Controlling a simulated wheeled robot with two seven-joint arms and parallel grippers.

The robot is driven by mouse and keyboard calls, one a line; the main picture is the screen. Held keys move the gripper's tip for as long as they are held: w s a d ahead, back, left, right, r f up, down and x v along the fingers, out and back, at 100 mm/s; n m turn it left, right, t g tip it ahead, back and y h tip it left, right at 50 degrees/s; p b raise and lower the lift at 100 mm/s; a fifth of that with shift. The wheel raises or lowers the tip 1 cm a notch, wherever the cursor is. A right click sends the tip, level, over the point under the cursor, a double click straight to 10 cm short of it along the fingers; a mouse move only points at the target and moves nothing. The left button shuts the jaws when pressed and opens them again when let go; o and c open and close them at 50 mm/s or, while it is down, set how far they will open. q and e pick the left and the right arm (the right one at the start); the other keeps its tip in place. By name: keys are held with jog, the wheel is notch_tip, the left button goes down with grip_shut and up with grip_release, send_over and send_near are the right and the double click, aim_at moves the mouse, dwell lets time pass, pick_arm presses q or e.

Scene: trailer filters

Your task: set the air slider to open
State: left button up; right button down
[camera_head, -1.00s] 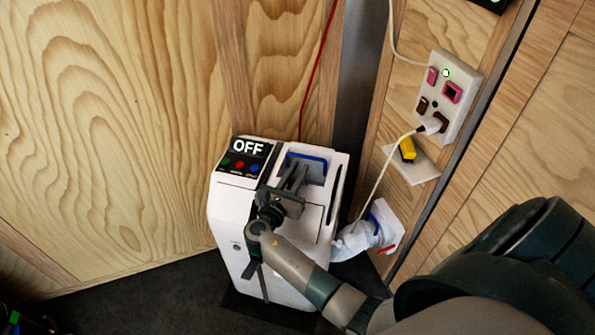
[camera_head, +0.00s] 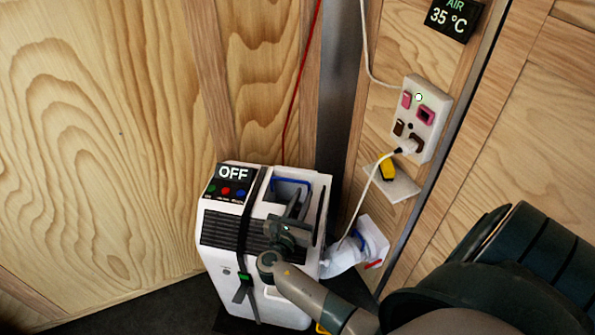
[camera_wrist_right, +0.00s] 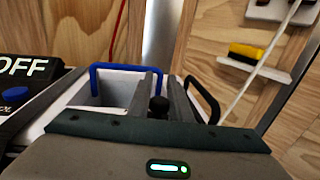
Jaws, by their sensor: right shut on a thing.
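A white machine (camera_head: 224,278) with a lit "OFF" display (camera_head: 233,173) stands in the corner. A dark slatted vent (camera_head: 222,232) shows on its body below the display. My right gripper (camera_head: 293,205) is over the machine's right part, just in front of the blue-rimmed opening (camera_head: 290,182). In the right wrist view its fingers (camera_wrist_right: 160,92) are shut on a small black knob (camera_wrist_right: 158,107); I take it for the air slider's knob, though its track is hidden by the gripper. My left gripper is not in view.
A black strap (camera_head: 251,225) crosses the machine's front. A black handle (camera_head: 320,212) stands right of my gripper. A socket panel (camera_head: 421,117) with a plugged cable and a shelf (camera_head: 400,188) are on the right wall.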

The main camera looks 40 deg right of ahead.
jog(key=c, duration=1.7)
grip_release()
jog(key=shift+s+d, duration=0.2)
jog(key=shift+o, duration=0.2)
jog(key=shift+a, duration=0.1)
jog(key=shift+s+a+f, duration=0.1)
jog(key=shift+s+a, duration=0.1)
jog(key=shift+a, duration=0.2)
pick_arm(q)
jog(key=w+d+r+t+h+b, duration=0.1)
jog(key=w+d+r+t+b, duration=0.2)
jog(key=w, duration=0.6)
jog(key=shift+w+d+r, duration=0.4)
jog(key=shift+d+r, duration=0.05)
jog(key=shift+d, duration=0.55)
pick_arm(e)
jog(key=v, duration=1.6)
jog(key=shift+a, duration=0.2)
